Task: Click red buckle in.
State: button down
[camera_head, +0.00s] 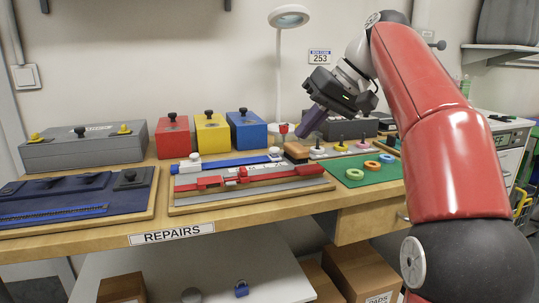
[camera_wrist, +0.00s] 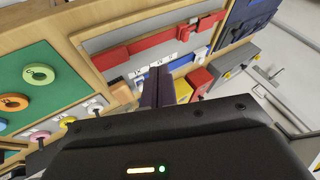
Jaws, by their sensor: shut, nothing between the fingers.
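The red buckle (camera_head: 243,172) lies on a red strap along the grey board (camera_head: 190,200) in the middle of the bench. In the wrist view the red strap (camera_wrist: 155,43) runs across the board beyond my fingers. I cannot tell from these frames whether the buckle's halves are joined. My gripper (camera_head: 308,125) is shut and empty, raised above the bench behind the board's right end. Its dark fingers also show in the wrist view (camera_wrist: 157,86).
A blue strap (camera_head: 235,161) lies behind the red one. Red (camera_head: 172,140), yellow (camera_head: 212,135) and blue (camera_head: 247,131) boxes stand at the back. A green mat with rings (camera_head: 365,180) is at right, a navy panel (camera_head: 60,195) at left. A lamp (camera_head: 279,70) rises near my gripper.

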aim_at(243, 174)
jog(key=b+x, duration=0.3)
jog(key=x, duration=0.6)
jog(key=shift+a+f, duration=0.1)
jog(key=shift+f, duration=0.1)
jog(key=a, duration=0.3)
jog(key=shift+s+a, duration=0.1)
jog(key=shift+s, duration=0.3)
jog(key=shift+s+a, duration=0.1)
jog(key=shift+a, duration=0.35)
